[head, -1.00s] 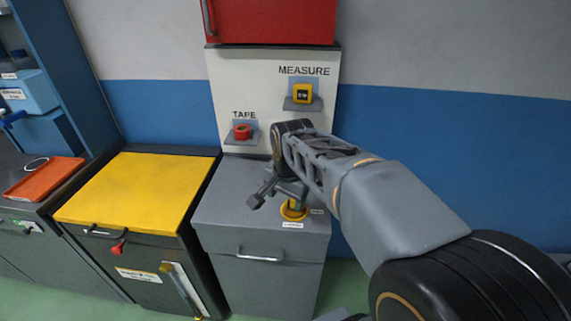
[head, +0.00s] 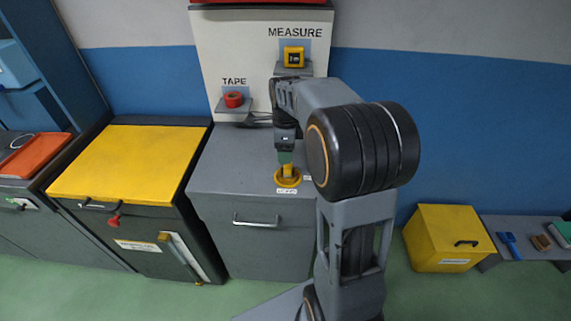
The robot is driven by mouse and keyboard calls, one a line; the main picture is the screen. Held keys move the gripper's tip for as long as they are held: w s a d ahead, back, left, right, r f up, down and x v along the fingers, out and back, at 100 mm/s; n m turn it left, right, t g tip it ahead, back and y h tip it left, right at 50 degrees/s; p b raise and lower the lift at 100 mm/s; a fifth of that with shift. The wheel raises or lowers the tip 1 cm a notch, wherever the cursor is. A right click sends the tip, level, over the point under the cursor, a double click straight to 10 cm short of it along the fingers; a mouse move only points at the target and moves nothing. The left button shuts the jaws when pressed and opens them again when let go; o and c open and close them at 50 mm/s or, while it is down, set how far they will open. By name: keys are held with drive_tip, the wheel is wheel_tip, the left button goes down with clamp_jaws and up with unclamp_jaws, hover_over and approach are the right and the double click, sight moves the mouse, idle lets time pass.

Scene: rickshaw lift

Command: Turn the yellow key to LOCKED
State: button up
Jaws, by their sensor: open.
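The yellow key (head: 288,179) stands on a round yellow base on top of the grey cabinet (head: 235,178), near its front right. A small white label in front of the base is too small to read surely. A second label beside it is partly covered by my arm. My gripper (head: 286,160) points down directly above the key, very close to it. It is open. The fingers are small and dark here, and I cannot tell whether they touch or straddle the key's grip.
A yellow-topped cabinet (head: 130,162) stands at the left. On the back panel are a red tape roll (head: 233,99) and a yellow tape measure (head: 294,56) on small shelves. A yellow box (head: 448,240) and a low bench (head: 527,240) stand at the right, with open floor before them.

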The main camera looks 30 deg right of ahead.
sight(286, 166)
drive_tip(key=shift+f, duration=3.45)
drive_tip(key=c, duration=1)
drive_tip(key=shift+w+m, duration=0.1)
drive_tip(key=shift+m, duration=1.7)
drive_tip(key=shift+d+r+m+p, duration=0.1)
drive_tip(key=shift+m+p, duration=0.25)
drive_tip(key=shift+m, duration=1.45)
